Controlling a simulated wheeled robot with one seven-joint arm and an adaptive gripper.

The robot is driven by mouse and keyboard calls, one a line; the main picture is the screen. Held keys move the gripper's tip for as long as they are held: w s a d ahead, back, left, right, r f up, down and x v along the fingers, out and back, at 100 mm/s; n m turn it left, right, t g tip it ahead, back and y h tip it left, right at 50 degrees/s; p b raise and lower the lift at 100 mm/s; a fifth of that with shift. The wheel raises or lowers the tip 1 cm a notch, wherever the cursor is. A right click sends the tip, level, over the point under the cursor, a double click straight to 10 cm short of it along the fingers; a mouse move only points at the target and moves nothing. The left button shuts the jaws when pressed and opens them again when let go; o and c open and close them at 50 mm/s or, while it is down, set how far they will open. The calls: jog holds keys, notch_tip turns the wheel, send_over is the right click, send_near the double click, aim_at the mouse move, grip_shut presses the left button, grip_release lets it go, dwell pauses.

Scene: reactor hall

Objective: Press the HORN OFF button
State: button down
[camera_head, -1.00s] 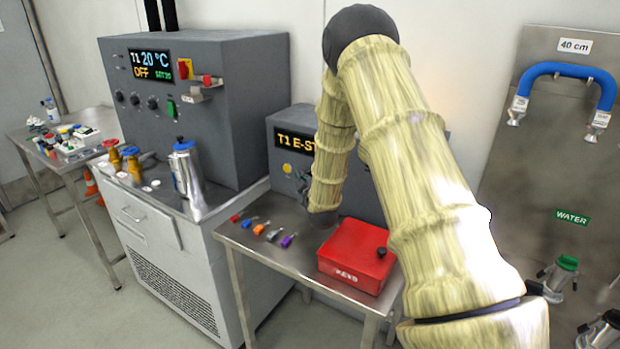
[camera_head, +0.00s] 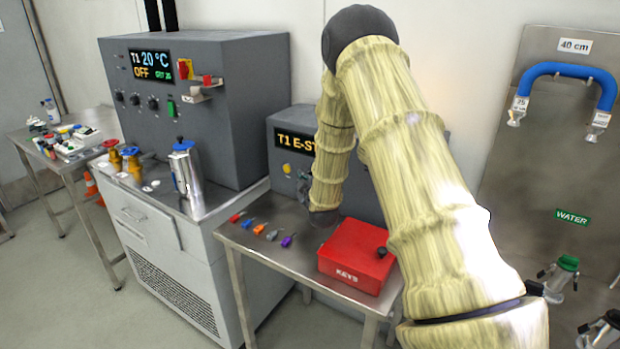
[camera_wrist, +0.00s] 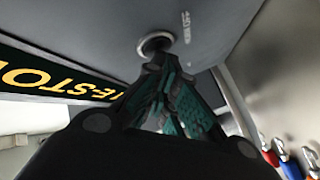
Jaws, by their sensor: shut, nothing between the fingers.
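The grey control box (camera_head: 281,165) with the yellow-lettered "T1 E-ST…" display (camera_head: 296,142) stands behind the small table, partly hidden by my arm. In the wrist view the display (camera_wrist: 50,80) appears upside down at the left. A round button with a pale ring (camera_wrist: 142,45) sits on the grey panel face, beside lettering that seems to end in "OFF" (camera_wrist: 186,27). My gripper (camera_wrist: 158,60) is shut and empty. Its fingertips are at the button and cover part of it; I cannot tell whether they touch. In the head view the fingers are mostly hidden.
A red KEYS box (camera_head: 352,258) and several coloured keys (camera_head: 260,230) lie on the steel table (camera_head: 285,258) below my arm. A larger grey unit (camera_head: 222,100) stands to the left. A steel panel (camera_head: 510,210) with a blue hose (camera_head: 570,70) is at the right.

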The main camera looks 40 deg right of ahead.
jog(key=shift+a, duration=0.1)
jog(key=shift+s+a, duration=0.3)
jog(key=shift+a, duration=0.3)
jog(key=shift+s+a, duration=0.35)
jog(key=shift+a, duration=0.4)
jog(key=shift+s+a, duration=0.3)
jog(key=shift+a, duration=0.5)
jog(key=shift+s+a, duration=0.35)
jog(key=shift+a, duration=0.4)
